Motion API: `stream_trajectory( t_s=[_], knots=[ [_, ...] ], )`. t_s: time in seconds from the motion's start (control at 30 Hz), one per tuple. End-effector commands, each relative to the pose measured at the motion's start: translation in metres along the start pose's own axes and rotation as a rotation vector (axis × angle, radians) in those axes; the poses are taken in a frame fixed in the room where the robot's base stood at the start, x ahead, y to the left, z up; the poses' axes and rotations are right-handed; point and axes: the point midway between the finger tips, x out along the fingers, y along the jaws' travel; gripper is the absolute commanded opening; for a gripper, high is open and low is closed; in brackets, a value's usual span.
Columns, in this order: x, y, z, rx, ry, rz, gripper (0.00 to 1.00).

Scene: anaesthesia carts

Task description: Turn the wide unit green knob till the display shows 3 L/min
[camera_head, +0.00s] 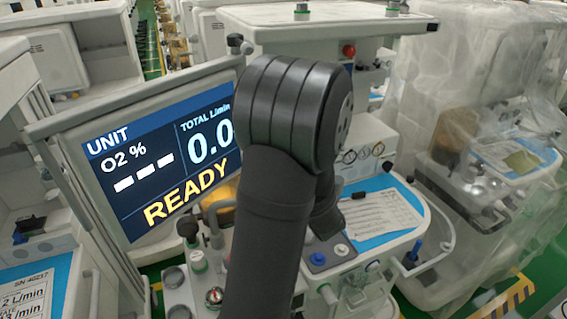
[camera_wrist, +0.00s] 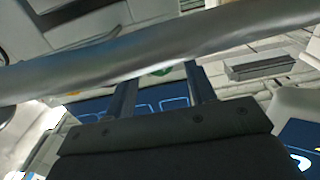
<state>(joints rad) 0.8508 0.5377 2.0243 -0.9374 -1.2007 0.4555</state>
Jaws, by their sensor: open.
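The display (camera_head: 165,150) at the left of the head view reads UNIT, O2 % with dashes, TOTAL L/min 0.0 and READY. A white knob with a green part (camera_head: 198,261) stands below it on the unit's front; I cannot tell for certain that it is the task's knob. In the head view my arm's dark links cover the middle of the unit and my gripper is hidden. In the wrist view my gripper (camera_wrist: 161,88) is open, its two fingers apart. A small green patch (camera_wrist: 160,72) shows between them, partly hidden by a grey bar.
The grey metal bar (camera_wrist: 150,52) crosses the wrist view in front of the fingertips. A round gauge (camera_head: 214,296) is low on the unit. A blue-topped tray with a paper (camera_head: 380,215) lies right of my arm. A plastic-covered cart (camera_head: 480,130) stands at right.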

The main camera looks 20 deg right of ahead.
Motion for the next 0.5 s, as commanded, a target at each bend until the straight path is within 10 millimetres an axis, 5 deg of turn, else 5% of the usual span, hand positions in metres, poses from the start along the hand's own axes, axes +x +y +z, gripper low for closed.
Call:
stream_trajectory(
  t_s=[0.2,0.5],
  knots=[
    [0.029,0.0,0.0,0.0,0.0,-0.001,0.51],
    [0.037,0.0,0.0,0.0,0.0,0.001,0.51]
  ],
)
